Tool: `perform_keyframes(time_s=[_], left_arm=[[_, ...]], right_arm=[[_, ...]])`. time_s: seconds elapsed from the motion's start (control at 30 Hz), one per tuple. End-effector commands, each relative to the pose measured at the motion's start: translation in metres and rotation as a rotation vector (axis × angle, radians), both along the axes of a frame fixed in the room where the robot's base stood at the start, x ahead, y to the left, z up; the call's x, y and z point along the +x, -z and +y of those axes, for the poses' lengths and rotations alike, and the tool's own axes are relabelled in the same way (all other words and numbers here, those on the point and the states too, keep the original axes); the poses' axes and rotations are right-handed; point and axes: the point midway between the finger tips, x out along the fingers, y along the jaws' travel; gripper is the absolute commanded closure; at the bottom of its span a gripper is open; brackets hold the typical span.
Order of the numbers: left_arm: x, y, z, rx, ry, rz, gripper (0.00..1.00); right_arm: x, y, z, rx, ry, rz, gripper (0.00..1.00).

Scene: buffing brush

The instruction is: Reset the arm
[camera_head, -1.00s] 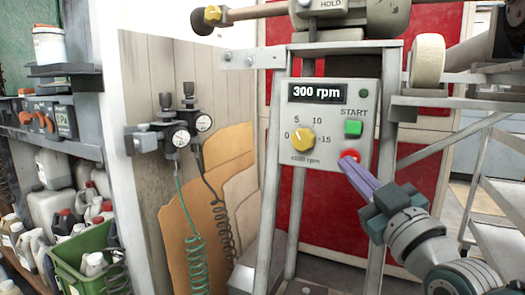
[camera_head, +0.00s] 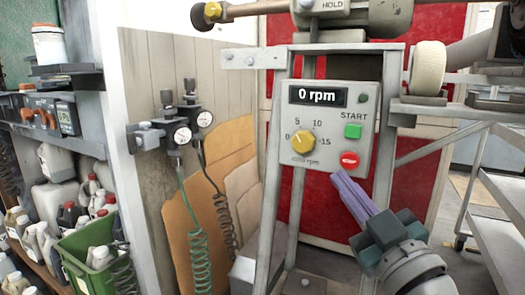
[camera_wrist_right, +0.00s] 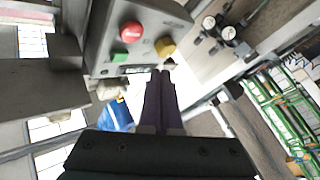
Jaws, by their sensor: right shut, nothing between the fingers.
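My right gripper (camera_head: 345,182) comes in from the lower right in the head view. Its purple fingers are shut with nothing between them. The fingertips are apart from the control panel (camera_head: 300,165), below the red stop button (camera_head: 349,160). The panel also has a green start button (camera_head: 353,131), a yellow dial (camera_head: 304,143) and a display (camera_head: 318,96) that reads 0 rpm. In the right wrist view the purple fingers (camera_wrist_right: 160,75) lie side by side, with the red button (camera_wrist_right: 131,31) ahead of them. My left gripper is not in view.
The panel sits on a grey metal frame (camera_head: 269,170) with a buffing machine above. A white wheel (camera_head: 429,66) is at the right. A green crate (camera_head: 84,250) and shelves with bottles stand at the far left.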

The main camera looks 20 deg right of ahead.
Motion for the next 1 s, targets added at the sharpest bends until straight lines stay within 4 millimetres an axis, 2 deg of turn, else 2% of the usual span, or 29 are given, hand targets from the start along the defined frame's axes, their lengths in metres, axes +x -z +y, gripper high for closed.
perform_keyframes(time_s=[0.43,0.53,0.67,0.77,0.8,0.9,1.0], left_arm=[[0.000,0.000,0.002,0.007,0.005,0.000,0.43],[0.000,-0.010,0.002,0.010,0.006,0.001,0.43],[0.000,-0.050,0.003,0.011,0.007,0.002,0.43],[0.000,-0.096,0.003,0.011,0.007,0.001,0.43],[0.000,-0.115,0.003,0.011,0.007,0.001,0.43],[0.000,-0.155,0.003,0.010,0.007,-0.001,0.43],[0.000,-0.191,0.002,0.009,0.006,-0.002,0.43]], right_arm=[[-0.001,0.000,0.001,0.000,0.000,0.000,1.00],[0.000,-0.007,0.005,0.008,-0.015,0.022,1.00],[-0.002,-0.030,0.026,0.048,-0.089,0.150,1.00],[-0.011,-0.052,0.053,0.099,-0.168,0.329,1.00],[-0.018,-0.061,0.063,0.121,-0.193,0.411,1.00],[-0.041,-0.076,0.083,0.170,-0.231,0.610,1.00],[-0.070,-0.094,0.095,0.213,-0.236,0.795,1.00]])
